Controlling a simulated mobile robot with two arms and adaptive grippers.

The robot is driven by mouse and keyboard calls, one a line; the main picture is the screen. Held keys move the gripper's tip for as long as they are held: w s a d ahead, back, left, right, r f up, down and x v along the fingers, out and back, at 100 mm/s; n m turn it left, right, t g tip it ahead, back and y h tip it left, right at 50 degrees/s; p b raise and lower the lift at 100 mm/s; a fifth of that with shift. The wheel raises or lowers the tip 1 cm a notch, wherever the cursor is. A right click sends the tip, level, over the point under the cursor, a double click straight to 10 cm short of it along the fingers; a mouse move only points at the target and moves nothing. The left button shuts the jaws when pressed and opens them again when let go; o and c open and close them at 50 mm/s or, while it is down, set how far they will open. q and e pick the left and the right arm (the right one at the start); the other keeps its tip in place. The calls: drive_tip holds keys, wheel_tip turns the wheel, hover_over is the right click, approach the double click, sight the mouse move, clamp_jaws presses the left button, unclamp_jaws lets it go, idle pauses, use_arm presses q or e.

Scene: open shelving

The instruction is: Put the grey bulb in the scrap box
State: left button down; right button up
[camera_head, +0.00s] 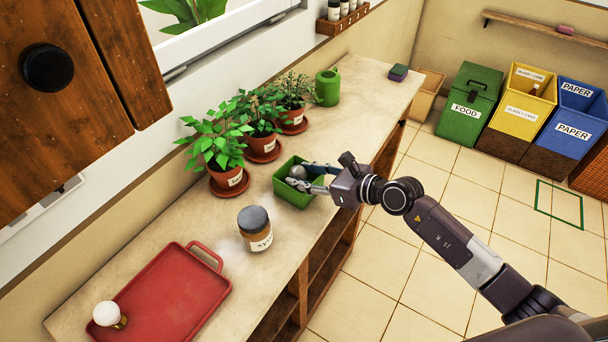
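The grey bulb (297,172) shows as a small grey ball at the green box (291,200) on the counter. My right gripper (299,176) reaches over the box from the right, with its fingers spread to either side of the bulb. I cannot tell whether the fingers press on the bulb or stand clear of it, nor whether the bulb rests on the box floor. I see no label reading scrap. My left gripper is out of view.
A labelled brown jar (255,230) stands between tray and green box. Several potted plants (222,158) line the wall behind the box, then a green watering can (327,88). Floor bins marked FOOD (466,110), glass and cans, and PAPER (573,130) stand at the far right.

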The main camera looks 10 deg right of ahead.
drive_tip(key=shift+r, duration=0.1)
drive_tip(key=shift+d+r, duration=0.1)
drive_tip(key=b+v, duration=0.2)
drive_tip(key=v, duration=1)
